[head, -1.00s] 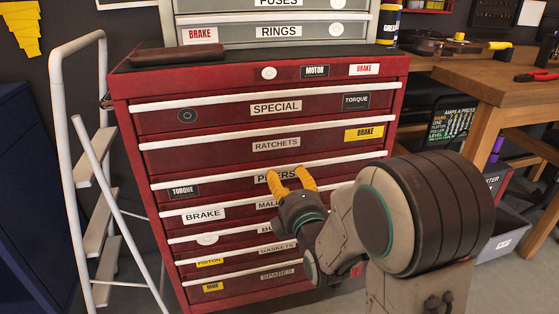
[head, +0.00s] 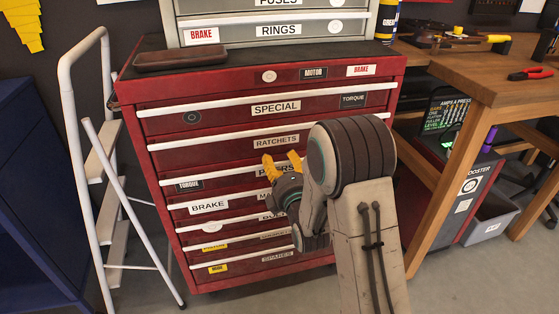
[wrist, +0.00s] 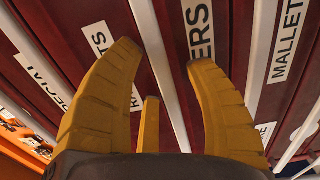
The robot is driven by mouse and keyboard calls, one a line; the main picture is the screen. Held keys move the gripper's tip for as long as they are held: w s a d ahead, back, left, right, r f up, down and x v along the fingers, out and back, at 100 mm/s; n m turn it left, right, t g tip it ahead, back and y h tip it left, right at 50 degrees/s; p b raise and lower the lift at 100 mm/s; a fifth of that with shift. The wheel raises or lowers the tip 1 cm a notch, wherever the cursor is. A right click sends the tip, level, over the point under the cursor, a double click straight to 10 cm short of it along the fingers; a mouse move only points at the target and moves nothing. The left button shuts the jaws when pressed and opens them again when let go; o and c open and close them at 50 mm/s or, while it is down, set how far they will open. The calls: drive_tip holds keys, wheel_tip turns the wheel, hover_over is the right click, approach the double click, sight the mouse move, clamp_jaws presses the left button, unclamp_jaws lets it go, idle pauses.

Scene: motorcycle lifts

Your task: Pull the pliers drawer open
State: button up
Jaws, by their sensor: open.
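The pliers drawer (head: 225,181) is one of the red drawers in the middle of the cabinet and looks shut, flush with its neighbours. Its white handle strip (head: 225,173) runs along its top edge. My gripper (head: 281,156) is open in front of this drawer and hides part of its label. In the wrist view, the label ending in "ERS" (wrist: 199,35) is right of centre. The white handle strip (wrist: 156,50) passes between the spread yellow fingertips of my gripper (wrist: 163,56). I cannot tell whether the fingers reach around the strip or stay short of it.
A white stepladder (head: 112,200) leans beside the cabinet at left, near a blue cabinet (head: 35,200). A wooden workbench (head: 490,85) with red-handled pliers (head: 530,74) stands at right. A grey drawer unit (head: 275,43) sits on top of the red cabinet. Floor is clear in front.

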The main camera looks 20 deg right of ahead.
drive_tip(key=shift+w, duration=0.2)
drive_tip(key=shift+c, duration=0.3)
clamp_jaws()
idle(0.3)
